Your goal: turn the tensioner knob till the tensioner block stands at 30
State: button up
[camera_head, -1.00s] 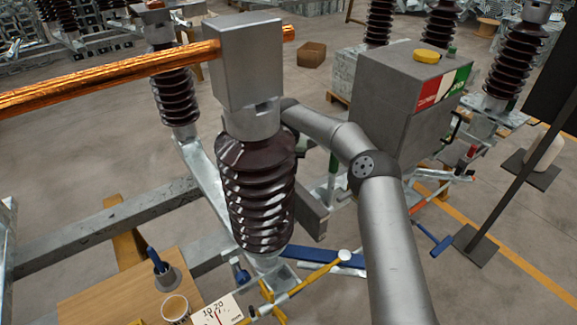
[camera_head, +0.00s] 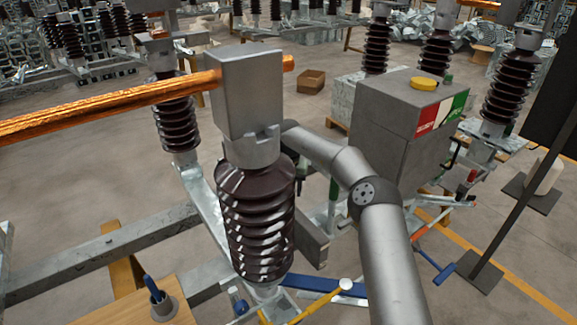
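I cannot make out the tensioner knob, the tensioner block or a scale reading in this view. My grey arm rises from the bottom right, bends, and passes behind the brown ribbed insulator in the middle. My gripper is hidden behind that insulator or out of view, so its fingers do not show. A yellow rod with a white round end (camera_head: 346,284) lies at the bottom, near the insulator's foot; I cannot tell whether it belongs to the tensioner.
The insulator (camera_head: 258,225) carries a metal block (camera_head: 246,95) with a copper bar (camera_head: 110,100) running left. A grey cabinet (camera_head: 392,125) with a yellow disc on top stands right of it. A wooden table (camera_head: 130,308) with a blue-handled tool in a cup is at bottom left. Open floor lies between.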

notch_tip(320, 180, up, 16)
jog(key=shift+f+p, duration=0.2)
jog(key=shift+p, duration=0.15)
